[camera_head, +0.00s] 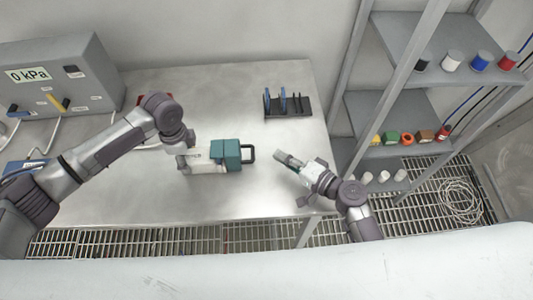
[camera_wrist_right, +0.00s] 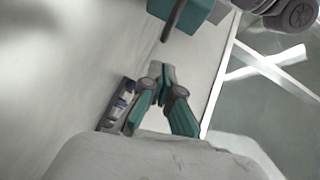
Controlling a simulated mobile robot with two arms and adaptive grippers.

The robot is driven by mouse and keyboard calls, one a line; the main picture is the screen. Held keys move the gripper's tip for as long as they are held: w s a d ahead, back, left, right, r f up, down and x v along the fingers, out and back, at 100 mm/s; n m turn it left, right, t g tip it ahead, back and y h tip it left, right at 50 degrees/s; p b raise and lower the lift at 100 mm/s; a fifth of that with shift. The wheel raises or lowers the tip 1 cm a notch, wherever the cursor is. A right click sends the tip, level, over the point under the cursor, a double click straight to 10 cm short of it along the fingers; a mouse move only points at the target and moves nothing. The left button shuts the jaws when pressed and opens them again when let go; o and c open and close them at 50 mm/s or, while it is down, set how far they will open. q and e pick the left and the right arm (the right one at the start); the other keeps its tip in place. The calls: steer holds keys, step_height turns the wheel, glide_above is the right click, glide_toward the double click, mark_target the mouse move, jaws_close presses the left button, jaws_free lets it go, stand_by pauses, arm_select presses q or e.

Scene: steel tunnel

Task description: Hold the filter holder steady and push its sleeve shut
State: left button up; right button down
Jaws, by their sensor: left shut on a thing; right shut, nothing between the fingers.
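The filter holder (camera_head: 205,158) lies on the steel table, with a pale body on the left and a teal sleeve (camera_head: 226,153) on the right. A dark loop handle (camera_head: 249,154) sticks out of the sleeve's right end. My left gripper (camera_head: 186,157) is shut on the holder's left end; its fingertips are partly hidden. My right gripper (camera_head: 281,156) is shut and empty, a little to the right of the handle and apart from it. In the right wrist view its closed fingertips (camera_wrist_right: 160,70) point toward the handle (camera_wrist_right: 174,22) and the teal sleeve (camera_wrist_right: 190,8).
A dark rack (camera_head: 288,105) with upright blue plates stands behind on the table. A grey pressure box (camera_head: 66,75) reading 0 kPa is at the left with cables. A shelf unit (camera_head: 400,105) with coloured caps stands at the right. The front table is clear.

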arm_select(q)
steer(key=shift+a, duration=0.15)
arm_select(e)
steer(key=v, duration=0.7)
steer(key=shift+s+d, duration=0.2)
arm_select(q)
steer(key=o, duration=1.4)
steer(key=shift+c, duration=0.2)
